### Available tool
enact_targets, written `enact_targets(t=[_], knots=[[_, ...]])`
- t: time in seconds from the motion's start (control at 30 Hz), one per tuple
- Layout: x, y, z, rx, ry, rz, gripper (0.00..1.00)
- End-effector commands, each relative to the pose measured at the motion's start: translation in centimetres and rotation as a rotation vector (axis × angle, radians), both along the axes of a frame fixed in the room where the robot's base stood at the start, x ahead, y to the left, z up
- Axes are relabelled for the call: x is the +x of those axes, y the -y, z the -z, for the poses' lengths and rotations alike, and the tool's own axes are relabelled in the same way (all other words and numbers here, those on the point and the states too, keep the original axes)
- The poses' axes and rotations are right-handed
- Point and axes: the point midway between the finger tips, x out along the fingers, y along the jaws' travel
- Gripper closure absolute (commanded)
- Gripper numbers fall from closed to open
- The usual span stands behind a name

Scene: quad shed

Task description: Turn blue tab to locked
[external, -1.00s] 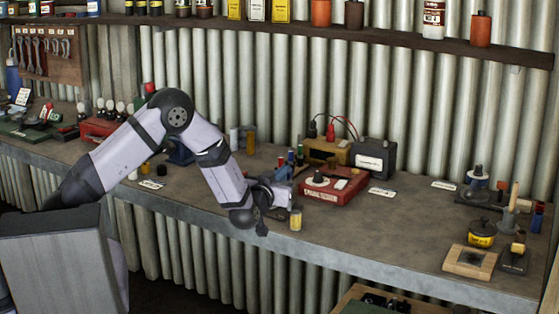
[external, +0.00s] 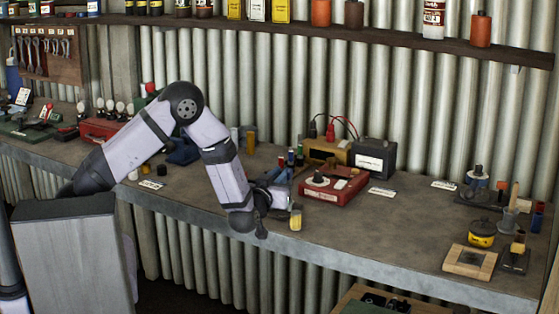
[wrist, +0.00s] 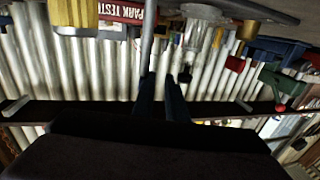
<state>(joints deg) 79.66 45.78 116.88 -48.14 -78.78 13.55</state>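My gripper (external: 282,184) is low over the front of the bench, just left of the red spark tester box (external: 334,188). In the wrist view its two dark blue fingers (wrist: 165,88) stand apart with a gap between them, and I see nothing clamped there. The wrist picture is upside down, with the red tester (wrist: 138,12) at its top edge. Blue shows around the gripper in the external view, but I cannot tell a blue tab from my fingers. Any locked marking is too small to read or hidden.
A brown box (external: 326,150) and a black box (external: 373,157) stand behind the tester.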

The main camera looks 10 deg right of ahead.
Motion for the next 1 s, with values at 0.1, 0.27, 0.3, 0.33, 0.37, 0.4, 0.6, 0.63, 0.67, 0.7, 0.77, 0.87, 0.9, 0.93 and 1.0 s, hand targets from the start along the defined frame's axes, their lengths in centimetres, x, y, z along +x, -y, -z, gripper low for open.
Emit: enact_targets(t=[0.1,0.27,0.3,0.33,0.37,0.4,0.6,0.63,0.67,0.7,0.77,0.87,0.9,0.93,1.0], knots=[[-2.4,-0.2,2.5,0.066,-0.027,0.052,0.73],[-3.3,-0.7,2.5,0.067,-0.028,0.053,0.73],[-3.5,-0.9,2.6,0.067,-0.028,0.052,0.73],[-3.6,-1.0,2.5,0.067,-0.027,0.052,0.73],[-3.8,-1.1,2.5,0.068,-0.026,0.052,0.73],[-4.0,-1.2,2.5,0.068,-0.026,0.052,0.73],[-4.5,-1.7,2.5,0.069,-0.025,0.052,0.73],[-4.6,-1.7,2.5,0.067,-0.025,0.051,0.73],[-4.6,-1.7,2.5,0.066,-0.025,0.051,0.73],[-4.5,-1.7,2.4,0.064,-0.025,0.049,0.73],[-4.5,-1.8,2.3,0.061,-0.024,0.047,0.73],[-4.4,-1.8,2.1,0.056,-0.025,0.043,0.73],[-4.3,-1.8,2.1,0.055,-0.024,0.043,0.73],[-4.3,-1.8,2.0,0.054,-0.024,0.042,0.73],[-4.3,-1.8,2.0,0.052,-0.024,0.041,0.73]])
